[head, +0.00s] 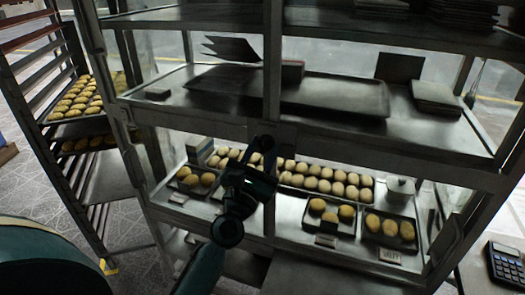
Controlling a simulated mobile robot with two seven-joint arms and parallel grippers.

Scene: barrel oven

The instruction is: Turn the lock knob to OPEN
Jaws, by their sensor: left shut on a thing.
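The lock knob is not clearly visible; my left gripper covers the spot on the cabinet's middle post (272,75) where it meets the cross rail. My left gripper (263,150) reaches up from the lower middle and is at this junction, with its jaws closed on the small knob there. The dark fingers hide the knob, so its angle and any OPEN mark cannot be read. My right gripper is not in view.
The metal and glass cabinet holds a large dark tray (330,96) on the upper shelf and trays of round buns (325,178) below. A rack with bun trays (83,98) stands at the left. A calculator (507,262) lies at the lower right.

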